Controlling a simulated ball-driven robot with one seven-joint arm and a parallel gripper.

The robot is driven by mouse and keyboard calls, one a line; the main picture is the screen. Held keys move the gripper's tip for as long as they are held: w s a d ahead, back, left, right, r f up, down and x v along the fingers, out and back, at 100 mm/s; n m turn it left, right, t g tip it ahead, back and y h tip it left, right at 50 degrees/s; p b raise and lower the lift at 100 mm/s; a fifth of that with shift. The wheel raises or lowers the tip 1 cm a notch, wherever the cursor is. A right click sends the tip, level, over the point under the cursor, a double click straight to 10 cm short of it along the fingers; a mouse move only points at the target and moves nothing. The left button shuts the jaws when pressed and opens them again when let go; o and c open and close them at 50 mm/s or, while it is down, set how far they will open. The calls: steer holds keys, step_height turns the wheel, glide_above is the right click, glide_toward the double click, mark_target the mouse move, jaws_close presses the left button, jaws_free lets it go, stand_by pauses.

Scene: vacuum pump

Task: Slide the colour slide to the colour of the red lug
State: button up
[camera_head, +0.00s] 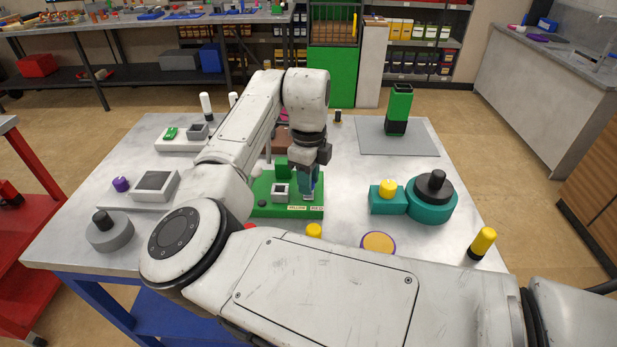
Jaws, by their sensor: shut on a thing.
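A green pump base (262,209) with small white labels on its front edge stands in the middle of the table. My gripper (308,194) points down at its right part. It is shut on a small blue part (313,184), mostly hidden by the fingers; I cannot tell whether this is the colour slide. A grey square block (280,192) and a green block (282,168) sit left of my gripper. A small red piece (250,226) shows at the base's front left, partly behind my arm; I cannot tell whether it is the red lug.
A teal round part with a black knob (432,196) and a yellow-topped teal block (387,197) stand at right. A green and black tower (398,108) stands on a grey mat (372,140). A grey-framed box (156,186) and a grey disc (109,232) stand at left.

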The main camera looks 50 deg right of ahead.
jaws_close()
steer(key=shift+s+d+r+p, duration=0.1)
steer(key=shift+s+d+p, duration=0.6)
steer(key=shift+s, duration=0.25)
steer(key=o, duration=0.8)
jaws_free()
steer(key=shift+d, duration=0.1)
steer(key=shift+c, duration=0.2)
